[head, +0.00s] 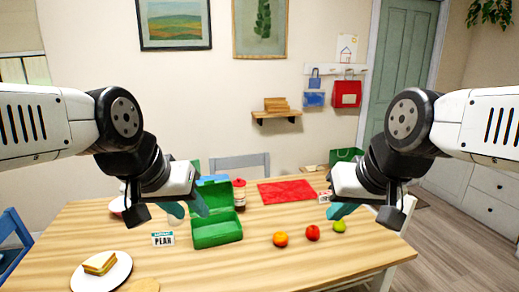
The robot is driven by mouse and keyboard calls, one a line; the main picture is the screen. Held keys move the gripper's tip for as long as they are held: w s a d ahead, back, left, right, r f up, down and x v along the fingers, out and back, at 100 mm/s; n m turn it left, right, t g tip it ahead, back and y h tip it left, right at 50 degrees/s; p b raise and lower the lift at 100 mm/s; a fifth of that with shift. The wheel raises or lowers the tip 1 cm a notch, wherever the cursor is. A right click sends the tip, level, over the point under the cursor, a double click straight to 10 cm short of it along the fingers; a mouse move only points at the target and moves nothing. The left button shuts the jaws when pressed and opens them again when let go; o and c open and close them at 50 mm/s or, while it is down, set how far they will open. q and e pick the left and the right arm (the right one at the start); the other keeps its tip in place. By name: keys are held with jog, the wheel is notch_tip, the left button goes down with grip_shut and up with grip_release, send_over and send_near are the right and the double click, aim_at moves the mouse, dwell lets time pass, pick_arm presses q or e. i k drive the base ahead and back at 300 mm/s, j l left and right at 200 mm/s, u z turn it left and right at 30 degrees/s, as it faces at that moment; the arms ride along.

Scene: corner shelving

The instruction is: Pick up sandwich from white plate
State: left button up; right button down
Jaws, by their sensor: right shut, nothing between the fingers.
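The sandwich (101,262) lies on the white plate (121,274) at the front left of the wooden table. My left gripper (185,208) is above the table, up and to the right of the plate in the picture. Its two teal fingers are apart with nothing seen between them, and it is clear of the sandwich. My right gripper (343,210) is shut and empty over the right side of the table, far from the plate.
An open green lunchbox (216,234) stands mid-table beside a PEAR card (163,240). A jar (239,195) is behind it. An orange (280,239), a red apple (312,232) and a green fruit (339,226) lie right. A red mat (286,191) lies behind.

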aim_at(99, 267)
jog(key=k+u, duration=0.15)
jog(key=u, duration=1.4)
jog(key=i+j+z, duration=0.15)
jog(key=i, duration=0.3)
jog(key=i+j+z, duration=0.1)
jog(key=i+j, duration=0.15)
jog(key=i, duration=0.15)
